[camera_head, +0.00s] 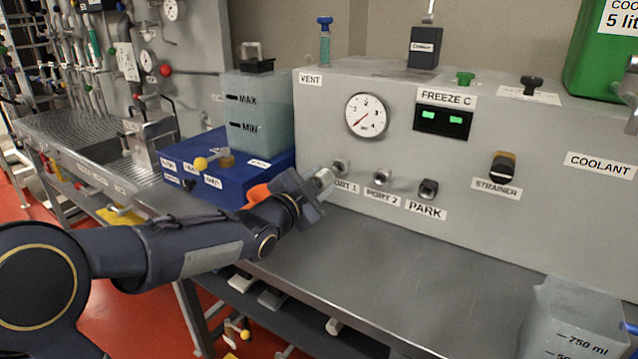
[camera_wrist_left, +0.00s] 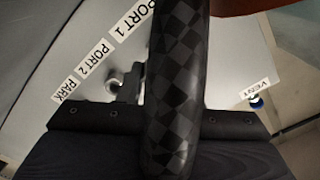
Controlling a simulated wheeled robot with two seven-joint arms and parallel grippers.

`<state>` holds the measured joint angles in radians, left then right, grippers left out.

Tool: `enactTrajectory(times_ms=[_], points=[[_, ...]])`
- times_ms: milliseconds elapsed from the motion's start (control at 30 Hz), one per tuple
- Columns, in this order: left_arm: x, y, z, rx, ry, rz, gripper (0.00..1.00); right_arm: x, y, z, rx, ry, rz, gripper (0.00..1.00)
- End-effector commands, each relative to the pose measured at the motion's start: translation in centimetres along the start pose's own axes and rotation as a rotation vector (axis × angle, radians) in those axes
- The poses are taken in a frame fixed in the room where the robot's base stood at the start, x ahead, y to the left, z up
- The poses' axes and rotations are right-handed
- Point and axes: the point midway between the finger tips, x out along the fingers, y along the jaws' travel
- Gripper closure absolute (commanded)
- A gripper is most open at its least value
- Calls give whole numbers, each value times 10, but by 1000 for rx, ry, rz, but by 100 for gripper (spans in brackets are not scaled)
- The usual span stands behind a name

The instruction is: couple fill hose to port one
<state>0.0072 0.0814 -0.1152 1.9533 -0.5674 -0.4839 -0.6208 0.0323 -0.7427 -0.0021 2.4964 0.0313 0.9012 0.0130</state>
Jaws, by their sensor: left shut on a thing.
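My left gripper (camera_head: 314,190) is at the front of the grey panel, just below and left of port one (camera_head: 341,166). It is shut on the fill hose (camera_wrist_left: 174,90), a thick dark checkered tube across the middle of the left wrist view. In the head view a silver coupling end (camera_head: 323,179) shows at the jaws, close to port one. I cannot tell whether it touches or is seated. The PORT 1 label (camera_wrist_left: 132,22) shows in the left wrist view, but the hose hides its port. My right gripper is not in view.
Port two (camera_head: 382,178) and the park fitting (camera_head: 428,188) are right of port one. A blue box (camera_head: 222,160) and a MAX/MIN tank (camera_head: 258,115) stand at the left. A measuring jug (camera_head: 575,320) is at front right. The middle bench (camera_head: 400,285) is clear.

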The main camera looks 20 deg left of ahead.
Motion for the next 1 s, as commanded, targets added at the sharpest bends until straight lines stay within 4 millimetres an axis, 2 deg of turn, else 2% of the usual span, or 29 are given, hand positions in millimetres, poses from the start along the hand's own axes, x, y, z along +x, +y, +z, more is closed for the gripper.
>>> enactTrajectory(times_ms=[1000], points=[[25, 0, -1, 0, 2, -1, 95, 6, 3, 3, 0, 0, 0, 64]])
